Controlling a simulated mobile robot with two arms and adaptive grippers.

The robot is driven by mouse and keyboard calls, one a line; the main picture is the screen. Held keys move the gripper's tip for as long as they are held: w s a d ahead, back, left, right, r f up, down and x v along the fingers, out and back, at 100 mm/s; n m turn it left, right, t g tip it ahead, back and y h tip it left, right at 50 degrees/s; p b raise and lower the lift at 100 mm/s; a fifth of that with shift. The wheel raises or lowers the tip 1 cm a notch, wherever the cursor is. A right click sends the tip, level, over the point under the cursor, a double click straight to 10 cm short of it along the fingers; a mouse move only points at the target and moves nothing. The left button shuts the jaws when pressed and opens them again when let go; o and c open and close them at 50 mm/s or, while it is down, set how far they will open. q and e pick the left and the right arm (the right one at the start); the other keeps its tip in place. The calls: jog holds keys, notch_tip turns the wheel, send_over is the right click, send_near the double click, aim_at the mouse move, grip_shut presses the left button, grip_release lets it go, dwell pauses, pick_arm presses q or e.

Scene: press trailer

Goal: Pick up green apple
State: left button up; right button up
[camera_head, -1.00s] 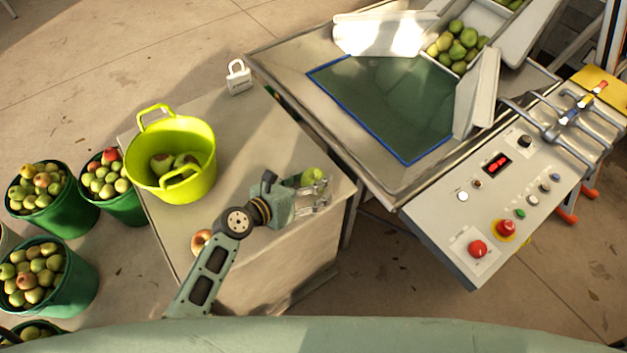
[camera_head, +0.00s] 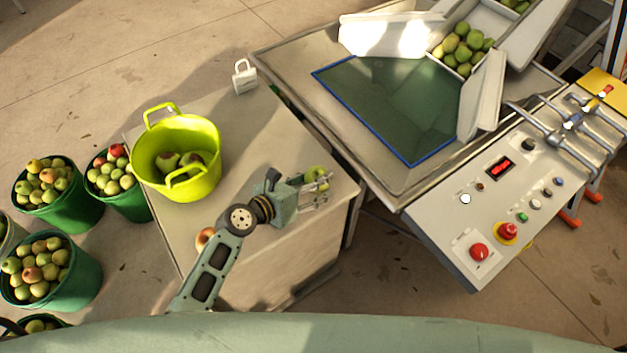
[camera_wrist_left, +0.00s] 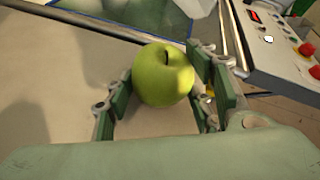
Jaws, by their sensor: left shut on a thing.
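The green apple (camera_head: 317,173) is at the right end of the table, between the fingers of my left gripper (camera_head: 318,187). In the left wrist view the green apple (camera_wrist_left: 163,75) sits between the two finger pads of the left gripper (camera_wrist_left: 160,95), stem facing away from the palm. The gripper is shut on it. I cannot tell whether the apple touches the tabletop. My right gripper is not in view.
A yellow-green bucket (camera_head: 150,165) with a few apples stands on the table (camera_head: 262,130). A reddish apple (camera_head: 205,238) lies near the left arm. A white padlock-shaped object (camera_head: 244,78) sits at the back. The press (camera_head: 470,205) with its control panel adjoins the table's right side.

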aim_at(313, 176)
pick_arm(q)
notch_tip(313, 176, up, 4)
jog(key=p, duration=0.4)
jog(key=shift+r, duration=0.1)
jog(key=s+d+r+p, duration=0.6)
jog(key=d+p, duration=0.4)
jog(key=shift+s, duration=0.15)
